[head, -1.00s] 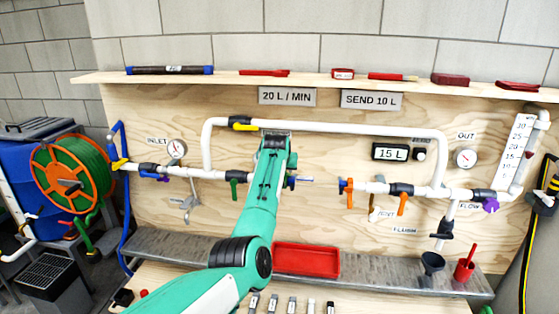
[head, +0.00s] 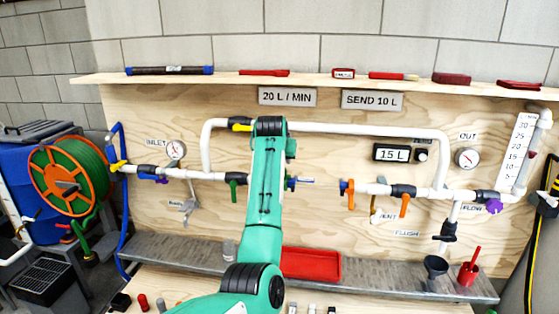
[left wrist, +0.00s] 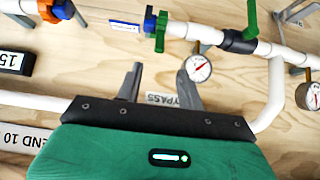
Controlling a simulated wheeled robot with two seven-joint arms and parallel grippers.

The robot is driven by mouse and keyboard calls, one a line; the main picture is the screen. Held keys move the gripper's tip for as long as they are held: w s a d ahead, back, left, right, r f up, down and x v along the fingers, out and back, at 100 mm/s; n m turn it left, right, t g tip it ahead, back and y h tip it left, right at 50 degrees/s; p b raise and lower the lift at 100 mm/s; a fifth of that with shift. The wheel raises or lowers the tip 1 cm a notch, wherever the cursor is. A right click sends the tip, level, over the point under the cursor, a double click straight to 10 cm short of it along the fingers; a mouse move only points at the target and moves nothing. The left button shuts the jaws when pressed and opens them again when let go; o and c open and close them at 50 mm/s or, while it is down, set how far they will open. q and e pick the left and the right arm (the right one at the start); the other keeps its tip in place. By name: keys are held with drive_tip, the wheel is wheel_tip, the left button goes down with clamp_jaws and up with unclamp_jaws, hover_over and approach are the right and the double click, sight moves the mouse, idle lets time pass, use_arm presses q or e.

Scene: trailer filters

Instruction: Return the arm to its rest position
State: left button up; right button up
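My left arm (head: 265,200) is teal and grey and rises from the bottom of the head view in front of the plywood panel. Its end reaches up to the upper white pipe, and the fingers are hidden behind the arm there. In the left wrist view my left gripper (left wrist: 160,82) shows two grey fingers spread apart with nothing between them. Behind them is a partly covered label ending in "YPASS" (left wrist: 160,100). A small gauge (left wrist: 198,68) is just beyond one finger. My right gripper is in neither view.
White pipes (head: 350,130) with coloured valves run across the panel. A gap in the lower pipe lies right of my arm. Below are a red tray (head: 312,264), a dark funnel (head: 435,266) and a red cup (head: 468,273). A hose reel (head: 68,178) stands left.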

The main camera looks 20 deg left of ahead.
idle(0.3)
use_arm(q)
drive_tip(key=s+d+f+m+g, duration=0.1)
drive_tip(key=s+f, duration=0.1)
drive_tip(key=f, duration=1.5)
drive_tip(key=s+d+f+m+g, duration=0.1)
drive_tip(key=s+d+f, duration=0.15)
drive_tip(key=f, duration=1.35)
drive_tip(key=s+d+f+m+g, duration=0.1)
drive_tip(key=s+f, duration=0.8)
drive_tip(key=f, duration=0.5)
drive_tip(key=s+d+f+m+g, duration=0.1)
drive_tip(key=s+f, duration=0.8)
drive_tip(key=f, duration=0.4)
drive_tip(key=s+d+f+g+h, duration=0.1)
drive_tip(key=s+f, duration=0.8)
drive_tip(key=s, duration=0.4)
drive_tip(key=s+d+f+g+h, duration=0.1)
drive_tip(key=s+f, duration=0.8)
drive_tip(key=s, duration=0.5)
drive_tip(key=s+f, duration=0.3)
drive_tip(key=s, duration=1.1)
drive_tip(key=s+f+m+g, duration=0.1)
drive_tip(key=s+f, duration=0.2)
drive_tip(key=s, duration=1.1)
drive_tip(key=shift+g, duration=0.3)
